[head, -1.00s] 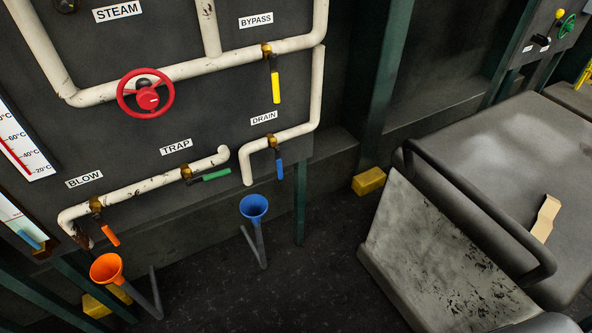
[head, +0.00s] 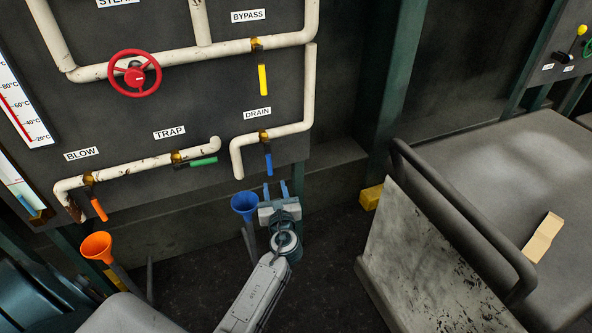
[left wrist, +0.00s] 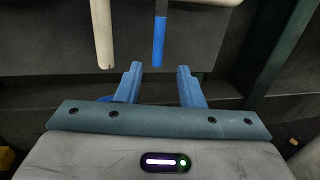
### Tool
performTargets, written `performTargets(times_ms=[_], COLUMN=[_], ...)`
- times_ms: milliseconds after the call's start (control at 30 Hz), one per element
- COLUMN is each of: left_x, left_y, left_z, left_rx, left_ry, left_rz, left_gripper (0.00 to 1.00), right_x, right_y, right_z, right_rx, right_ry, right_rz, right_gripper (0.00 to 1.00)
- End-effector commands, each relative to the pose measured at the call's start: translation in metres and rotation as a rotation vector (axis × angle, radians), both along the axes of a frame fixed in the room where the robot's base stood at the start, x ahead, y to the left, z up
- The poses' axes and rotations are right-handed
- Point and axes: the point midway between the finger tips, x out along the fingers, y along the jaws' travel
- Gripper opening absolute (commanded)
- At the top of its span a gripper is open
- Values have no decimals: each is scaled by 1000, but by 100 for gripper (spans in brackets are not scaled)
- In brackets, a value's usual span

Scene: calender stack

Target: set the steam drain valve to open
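The steam drain valve is a brass body (head: 263,136) on the white pipe under the DRAIN label (head: 257,113). Its blue handle (head: 268,160) hangs down, crosswise to the near-level pipe run. The handle also shows in the left wrist view (left wrist: 159,42), above and roughly between my fingertips. My left gripper (head: 277,186) is open and empty, just below the handle's lower end, fingers pointing toward the panel. In the left wrist view its two blue fingers (left wrist: 160,70) stand apart with nothing between them. My right gripper is not in view.
A blue funnel (head: 244,204) stands close left of my gripper. Other valves have a yellow handle (head: 262,80), a green handle (head: 204,161) and an orange handle (head: 99,209). A red handwheel (head: 135,73) is upper left. A grey table with a black rail (head: 462,222) stands right.

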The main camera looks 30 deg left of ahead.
Motion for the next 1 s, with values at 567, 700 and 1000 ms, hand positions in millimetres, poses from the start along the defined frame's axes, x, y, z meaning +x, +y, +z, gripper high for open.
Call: performTargets(times_ms=[567, 700, 1000], left_x=[73, 80, 82], left_y=[58, 64, 65], left_z=[0, 0, -1], left_rx=[0, -1, -2], left_ry=[1, 2, 1], left_rz=[0, -1, -1], left_gripper=[35, 35, 35], right_x=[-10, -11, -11], right_y=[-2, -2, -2], right_z=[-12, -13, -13], right_rx=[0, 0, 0], right_ry=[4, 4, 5], right_rz=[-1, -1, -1], right_gripper=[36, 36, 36])
